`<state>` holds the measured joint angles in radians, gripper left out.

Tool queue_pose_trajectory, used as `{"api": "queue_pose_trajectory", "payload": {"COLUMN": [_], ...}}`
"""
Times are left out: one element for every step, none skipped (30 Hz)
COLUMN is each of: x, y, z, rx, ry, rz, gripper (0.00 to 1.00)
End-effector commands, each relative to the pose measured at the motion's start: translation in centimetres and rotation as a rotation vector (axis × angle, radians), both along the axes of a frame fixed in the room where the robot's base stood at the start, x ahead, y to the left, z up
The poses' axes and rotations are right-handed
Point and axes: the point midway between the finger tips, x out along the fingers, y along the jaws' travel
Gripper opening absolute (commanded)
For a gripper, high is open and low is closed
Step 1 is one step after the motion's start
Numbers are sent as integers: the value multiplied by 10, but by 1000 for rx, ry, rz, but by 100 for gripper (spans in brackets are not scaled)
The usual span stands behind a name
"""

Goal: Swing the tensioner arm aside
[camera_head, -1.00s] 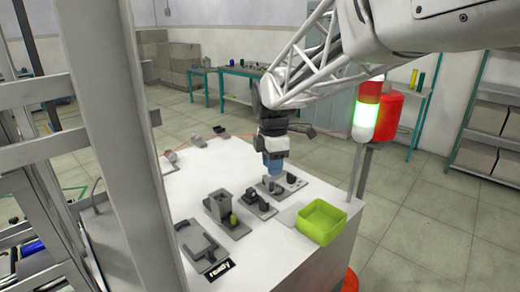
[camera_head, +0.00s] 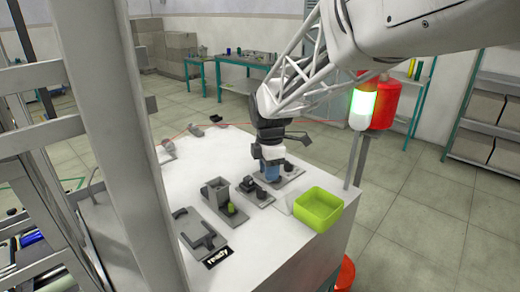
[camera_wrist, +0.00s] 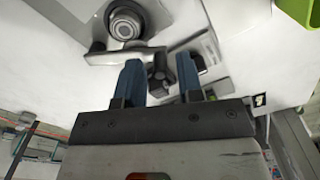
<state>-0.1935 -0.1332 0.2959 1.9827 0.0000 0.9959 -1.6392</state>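In the wrist view my gripper (camera_wrist: 159,62) is open, with its two blue fingers apart. A dark knob or post (camera_wrist: 157,80) shows between the fingers, and I cannot tell whether either finger touches it. A light grey lever, which looks like the tensioner arm (camera_wrist: 104,58), runs across just ahead of the left finger, below a round spindle-like part (camera_wrist: 124,22). In the head view my gripper (camera_head: 271,174) is down at the farthest fixture plate (camera_head: 291,179) on the white table. It hides most of that fixture, including the arm.
A lime green bin (camera_head: 319,209) stands right of the fixtures near the table edge. A lit signal lamp (camera_head: 362,108) stands behind the bin.

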Motion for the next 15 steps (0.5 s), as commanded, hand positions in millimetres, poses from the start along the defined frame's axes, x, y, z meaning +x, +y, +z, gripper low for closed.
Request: {"api": "queue_pose_trajectory", "payload": {"x": [0, 0, 0, 0, 0, 0, 0, 0, 0, 0, 0, 0, 0, 0, 0], "y": [0, 0, 0, 0, 0, 0, 0, 0, 0, 0, 0, 0, 0, 0, 0], "z": [0, 0, 0, 0, 0, 0, 0, 0, 0, 0, 0, 0, 0, 0, 0], "rx": [0, 0, 0, 0, 0, 0, 0, 0, 0, 0, 0, 0, 0, 0, 0], "ry": [0, 0, 0, 0, 0, 0, 0, 0, 0, 0, 0, 0, 0, 0, 0], "rz": [0, 0, 0, 0, 0, 0, 0, 0, 0, 0, 0, 0, 0, 0, 0], "gripper": [34, 34, 34, 34, 34, 32, 28, 23, 17, 13, 8, 6, 6, 6, 6]}}
